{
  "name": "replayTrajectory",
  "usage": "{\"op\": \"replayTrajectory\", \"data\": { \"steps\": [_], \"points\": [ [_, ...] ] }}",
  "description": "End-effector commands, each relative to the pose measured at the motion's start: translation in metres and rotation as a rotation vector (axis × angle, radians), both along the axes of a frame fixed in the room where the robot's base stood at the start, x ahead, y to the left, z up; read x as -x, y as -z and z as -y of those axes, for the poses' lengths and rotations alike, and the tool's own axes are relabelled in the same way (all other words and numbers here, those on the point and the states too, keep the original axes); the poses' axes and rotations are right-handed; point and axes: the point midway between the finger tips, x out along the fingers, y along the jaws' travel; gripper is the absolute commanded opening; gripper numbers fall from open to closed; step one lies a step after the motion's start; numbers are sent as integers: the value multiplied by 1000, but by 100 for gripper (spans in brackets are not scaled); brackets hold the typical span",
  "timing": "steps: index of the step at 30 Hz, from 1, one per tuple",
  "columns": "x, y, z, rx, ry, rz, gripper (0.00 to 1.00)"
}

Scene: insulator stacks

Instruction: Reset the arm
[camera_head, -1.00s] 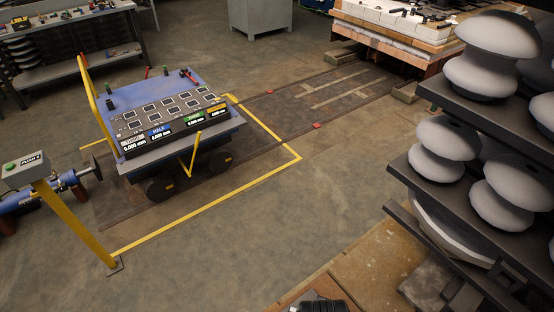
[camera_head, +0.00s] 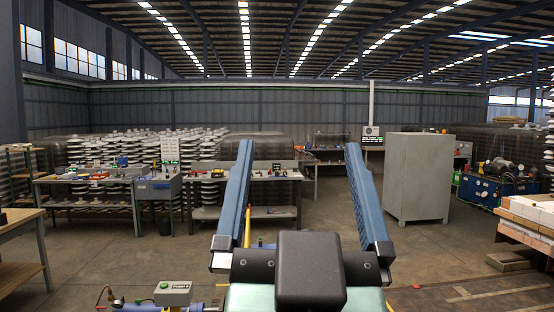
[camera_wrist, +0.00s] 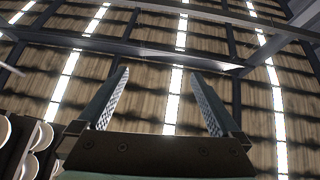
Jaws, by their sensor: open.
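My gripper (camera_head: 300,160) stands upright in the middle of the head view, close to the camera. Its two long blue fingers are wide apart, and nothing is between them. The wrist view shows the same open fingers (camera_wrist: 157,85) pointing toward the roof. The dark body of my gripper covers the lower middle of the head view and hides part of the floor behind it.
Workbenches (camera_head: 90,181) with small items stand at left and centre. A grey cabinet (camera_head: 417,178) stands right of centre. White blocks (camera_head: 530,208) sit on a pallet at the right edge. A post-mounted button box (camera_head: 173,293) is low at left. White insulators (camera_wrist: 38,137) show lower left in the wrist view.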

Motion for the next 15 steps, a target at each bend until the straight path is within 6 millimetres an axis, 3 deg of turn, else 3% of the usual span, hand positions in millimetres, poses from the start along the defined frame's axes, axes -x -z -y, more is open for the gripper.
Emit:
{"op": "replayTrajectory", "data": {
  "steps": [1,5,15],
  "points": [
    [15,-20,-9,13,-14,73,100],
    [38,-46,-20,29,-31,177,100],
    [42,-50,-21,32,-32,194,100]
  ]
}}
